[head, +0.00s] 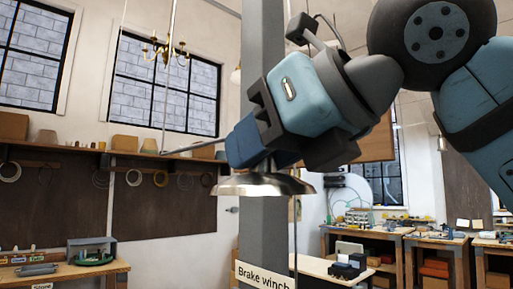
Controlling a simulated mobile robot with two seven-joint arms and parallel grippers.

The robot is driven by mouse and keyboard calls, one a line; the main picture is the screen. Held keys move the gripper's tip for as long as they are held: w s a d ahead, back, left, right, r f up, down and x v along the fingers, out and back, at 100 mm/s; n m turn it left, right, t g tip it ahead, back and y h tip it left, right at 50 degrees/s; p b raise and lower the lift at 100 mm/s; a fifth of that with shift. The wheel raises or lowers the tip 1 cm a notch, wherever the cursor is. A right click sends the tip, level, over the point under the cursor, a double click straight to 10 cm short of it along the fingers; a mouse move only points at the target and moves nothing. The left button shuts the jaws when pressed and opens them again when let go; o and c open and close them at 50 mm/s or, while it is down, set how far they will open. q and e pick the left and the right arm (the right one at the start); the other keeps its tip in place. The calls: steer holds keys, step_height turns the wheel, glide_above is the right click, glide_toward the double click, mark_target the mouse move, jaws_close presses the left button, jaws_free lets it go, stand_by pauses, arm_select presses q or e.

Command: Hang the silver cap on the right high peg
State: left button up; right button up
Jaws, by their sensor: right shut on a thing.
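The silver cap (262,185) is a shiny, shallow dome with its wide rim facing down, near the middle of the head view. My right gripper (262,158) comes in from the upper right and is shut on the top of the cap, holding it in the air in front of the grey post. The fingertips are partly hidden by the gripper body. A thin grey rod (190,148) sticks out to the left from behind the gripper; I cannot tell whether it is a peg. I cannot make out the right high peg for sure. My left gripper is not in view.
The grey post (263,235) stands upright behind the cap, with a "Brake winch" sign (263,276) low on it. A chandelier (165,50) hangs at upper left. A wall shelf (75,149) has rings hanging below. Workbenches stand at lower left (70,270) and right (365,233).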

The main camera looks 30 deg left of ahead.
steer(key=shift+w+d+f, duration=0.1)
steer(key=shift+w+d, duration=0.1)
steer(key=shift+w, duration=0.8)
steer(key=w+d+p, duration=0.1)
steer(key=w+d, duration=0.2)
steer(key=w, duration=0.5)
steer(key=shift+w, duration=0.15)
stand_by(0.3)
steer(key=shift+f, duration=0.1)
steer(key=shift+d+p, duration=0.3)
steer(key=shift+p, duration=0.2)
steer(key=shift+f, duration=0.15)
stand_by(0.4)
steer(key=shift+f, duration=0.5)
